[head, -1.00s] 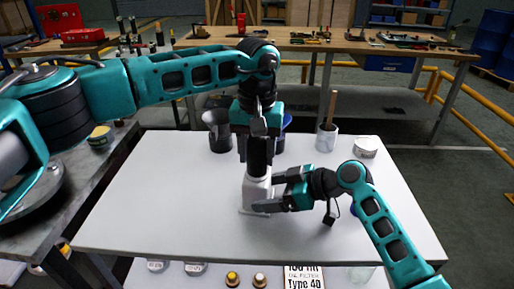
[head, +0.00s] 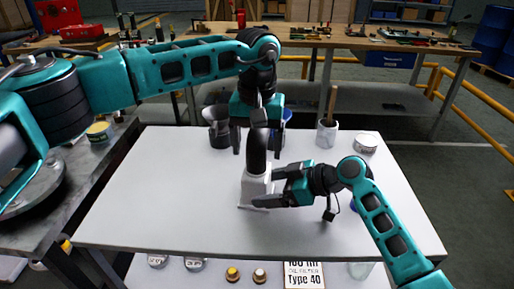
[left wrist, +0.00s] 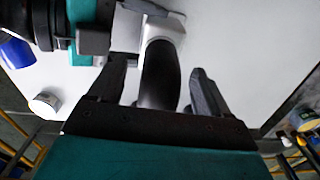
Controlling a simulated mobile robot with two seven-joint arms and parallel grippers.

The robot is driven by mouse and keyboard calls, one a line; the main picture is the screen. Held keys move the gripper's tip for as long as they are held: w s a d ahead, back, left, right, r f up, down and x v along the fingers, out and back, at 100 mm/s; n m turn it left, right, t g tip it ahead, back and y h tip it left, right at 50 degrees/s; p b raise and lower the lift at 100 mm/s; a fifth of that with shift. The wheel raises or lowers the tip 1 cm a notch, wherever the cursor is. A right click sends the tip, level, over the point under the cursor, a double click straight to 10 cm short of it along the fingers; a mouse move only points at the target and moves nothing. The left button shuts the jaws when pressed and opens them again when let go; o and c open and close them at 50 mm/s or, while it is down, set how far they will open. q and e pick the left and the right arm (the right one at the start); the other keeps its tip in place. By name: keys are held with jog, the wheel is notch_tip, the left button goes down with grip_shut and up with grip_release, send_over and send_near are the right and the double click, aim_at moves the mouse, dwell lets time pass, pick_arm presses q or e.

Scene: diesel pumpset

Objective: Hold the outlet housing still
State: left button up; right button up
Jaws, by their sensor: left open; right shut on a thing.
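The outlet housing (head: 256,187) is a pale grey block on a flat foot, standing on the white table. A black curved hose (head: 257,152) rises from its top; the hose also shows in the left wrist view (left wrist: 160,75), below the housing (left wrist: 160,25). My right gripper (head: 267,187) is shut on the housing from the right, low near the table; part of it shows at upper left in the left wrist view (left wrist: 95,40). My left gripper (head: 257,142) is open above, pointing down, with one finger on each side of the hose and gaps visible in the left wrist view.
A dark grey jug (head: 218,128) stands behind the housing. A white pot with a wooden handle (head: 327,133) and a round tin (head: 365,142) stand at the table's back right. The table's left half (head: 150,195) is clear.

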aim_at(257, 139)
pick_arm(q)
notch_tip(257, 139, up, 11)
jog(key=shift+f, duration=0.1)
dwell(0.3)
pick_arm(e)
jog(key=o, duration=1.4)
jog(key=shift+c, duration=0.2)
